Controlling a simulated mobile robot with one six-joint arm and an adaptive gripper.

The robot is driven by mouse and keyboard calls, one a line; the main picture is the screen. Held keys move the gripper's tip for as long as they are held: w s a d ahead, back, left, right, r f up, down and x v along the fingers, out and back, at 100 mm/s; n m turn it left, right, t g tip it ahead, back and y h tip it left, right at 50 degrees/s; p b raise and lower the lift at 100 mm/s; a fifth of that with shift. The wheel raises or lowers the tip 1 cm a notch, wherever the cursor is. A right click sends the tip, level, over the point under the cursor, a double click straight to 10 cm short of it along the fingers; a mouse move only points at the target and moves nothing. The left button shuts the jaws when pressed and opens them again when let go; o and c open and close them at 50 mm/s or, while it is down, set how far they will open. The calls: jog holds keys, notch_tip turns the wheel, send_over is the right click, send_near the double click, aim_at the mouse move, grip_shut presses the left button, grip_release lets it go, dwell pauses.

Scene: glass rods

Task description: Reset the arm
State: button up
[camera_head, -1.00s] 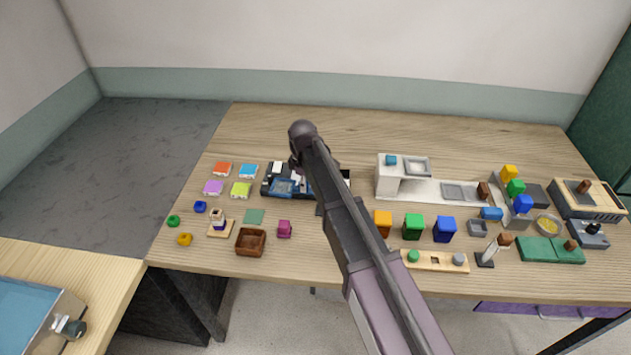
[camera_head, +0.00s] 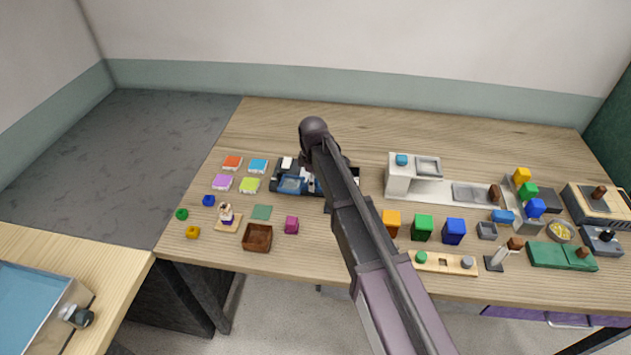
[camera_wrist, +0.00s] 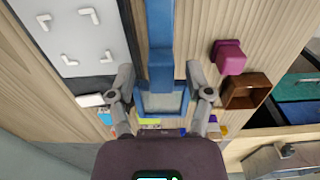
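My arm reaches up over the middle of the table (camera_head: 380,122) in the head view, with its wrist above a dark tray holding a blue piece (camera_head: 291,185). The arm hides my fingers there. In the wrist view, my gripper (camera_wrist: 160,78) has its two fingers well apart. A blue strip with a square blue frame (camera_wrist: 160,70) shows between them, with gaps on both sides. I see nothing held.
A brown open box (camera_head: 257,238) and a magenta block (camera_head: 291,225) stand near the front edge. Coloured tiles lie at left. Blocks, a grey-white station (camera_head: 398,180) and a green case (camera_head: 546,255) fill the right. The back of the table is clear.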

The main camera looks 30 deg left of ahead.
jog(key=shift+d, duration=0.1)
dwell(0.3)
jog(key=w+d+m, duration=0.2)
jog(key=d+m, duration=0.8)
jog(key=d, duration=1.8)
jog(key=s+d+m, duration=0.4)
jog(key=d+m, duration=0.1)
jog(key=d, duration=0.6)
jog(key=s+d+m, duration=0.5)
jog(key=d+m, duration=0.1)
jog(key=d, duration=0.6)
jog(key=shift+s+d, duration=0.15)
